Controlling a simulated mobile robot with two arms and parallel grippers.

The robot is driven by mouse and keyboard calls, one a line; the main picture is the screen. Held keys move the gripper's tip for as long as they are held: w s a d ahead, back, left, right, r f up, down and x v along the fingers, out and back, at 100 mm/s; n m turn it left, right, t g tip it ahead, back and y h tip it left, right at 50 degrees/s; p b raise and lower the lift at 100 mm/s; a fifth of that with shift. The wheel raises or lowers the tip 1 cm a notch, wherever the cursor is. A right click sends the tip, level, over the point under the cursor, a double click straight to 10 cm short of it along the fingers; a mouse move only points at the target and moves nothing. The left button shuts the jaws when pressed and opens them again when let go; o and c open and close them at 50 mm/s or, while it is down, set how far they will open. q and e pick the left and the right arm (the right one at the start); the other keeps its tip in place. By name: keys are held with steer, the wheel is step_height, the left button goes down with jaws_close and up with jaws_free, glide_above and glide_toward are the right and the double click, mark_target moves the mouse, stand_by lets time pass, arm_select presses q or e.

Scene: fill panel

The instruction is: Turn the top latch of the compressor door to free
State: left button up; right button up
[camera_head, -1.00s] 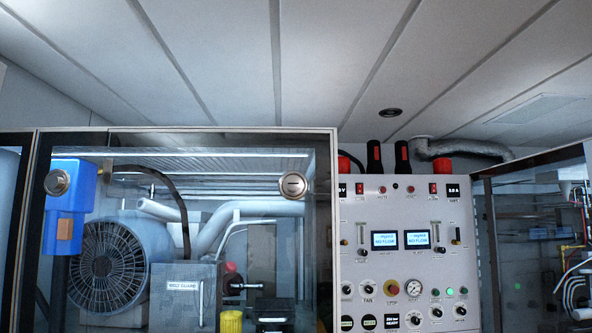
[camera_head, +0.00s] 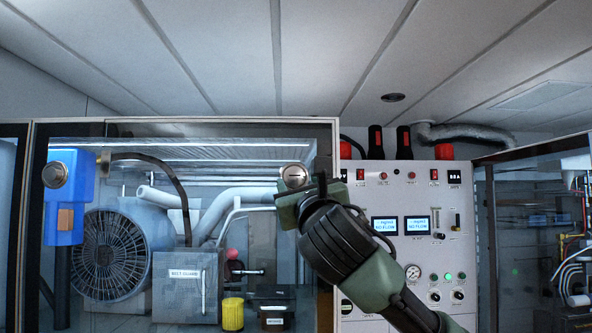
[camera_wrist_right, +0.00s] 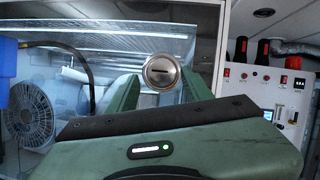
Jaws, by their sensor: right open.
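The top latch (camera_head: 294,176) is a round silver knob with a slot, near the upper right corner of the glazed compressor door (camera_head: 190,124). In the right wrist view the latch (camera_wrist_right: 161,71) shows its slot lying about level. My right gripper (camera_head: 296,192) is at the latch, covering its lower edge in the head view. In the right wrist view its two green fingers (camera_wrist_right: 160,84) are apart, one on each side of the latch. I cannot tell whether they touch it. My left gripper is not in view.
A grey fan (camera_head: 110,255), a belt guard box (camera_head: 187,285) and a blue box (camera_head: 68,195) show behind or at the glass on the left. The control panel (camera_head: 405,255) with switches and gauges stands to the right, partly behind my right arm.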

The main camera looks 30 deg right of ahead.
mark_target(295, 177)
steer(key=p+x, duration=0.1)
steer(key=x, duration=0.1)
steer(key=shift+w+d+r, duration=0.15)
steer(key=shift+r, duration=0.1)
steer(key=shift+w+d, duration=0.1)
steer(key=shift+w, duration=0.35)
jaws_close()
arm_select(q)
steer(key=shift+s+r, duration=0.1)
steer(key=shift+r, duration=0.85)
